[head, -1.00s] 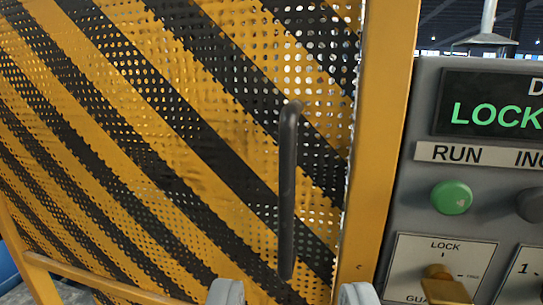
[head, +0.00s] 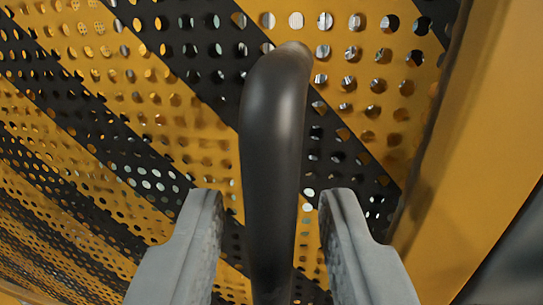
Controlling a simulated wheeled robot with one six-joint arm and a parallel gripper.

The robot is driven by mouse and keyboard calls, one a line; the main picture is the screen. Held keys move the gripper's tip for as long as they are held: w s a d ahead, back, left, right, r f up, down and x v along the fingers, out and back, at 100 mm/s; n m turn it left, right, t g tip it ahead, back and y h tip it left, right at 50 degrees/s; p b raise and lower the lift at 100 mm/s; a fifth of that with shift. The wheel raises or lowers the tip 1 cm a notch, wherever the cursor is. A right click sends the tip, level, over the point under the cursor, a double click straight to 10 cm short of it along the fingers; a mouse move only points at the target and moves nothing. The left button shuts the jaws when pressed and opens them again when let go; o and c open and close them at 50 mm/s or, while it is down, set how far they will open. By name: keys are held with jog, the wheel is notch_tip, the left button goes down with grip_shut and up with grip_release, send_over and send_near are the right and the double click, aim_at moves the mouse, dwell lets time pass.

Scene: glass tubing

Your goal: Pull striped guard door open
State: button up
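The striped guard door (head: 110,85) fills most of the view, a perforated panel in yellow and black diagonal stripes. Its dark bar handle (head: 272,140) stands upright near the door's right side and is large in the picture. My gripper (head: 272,215) is open, with one grey finger on each side of the handle. Gaps show between both fingers and the bar, so the fingers do not look closed on it. The lower end of the handle is out of view.
A plain yellow frame post (head: 470,150) runs along the right of the door, close to my right finger. A dark grey surface shows at the lower right corner. The control panel is out of view.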

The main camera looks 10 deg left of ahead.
jog(key=shift+w+a, duration=0.1)
jog(key=shift+w, duration=0.65)
grip_shut()
jog(key=shift+s, duration=0.15)
